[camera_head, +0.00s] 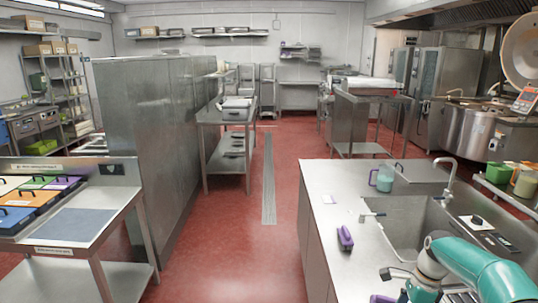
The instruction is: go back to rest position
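My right arm, teal and white, reaches in at the bottom right over the sink counter. The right gripper (396,273) seems to be the grey part at the arm's far end, and its fingers are too small and partly hidden to tell open from shut. My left gripper is not in view. The steel mixing kettle (465,128) stands at the right, with its round lid (520,48) raised.
The steel counter (325,215) holds a sink (410,232), a tap (447,180), a teal jug (383,178) and a purple-handled item (345,238). The red floor aisle (225,255) between is clear.

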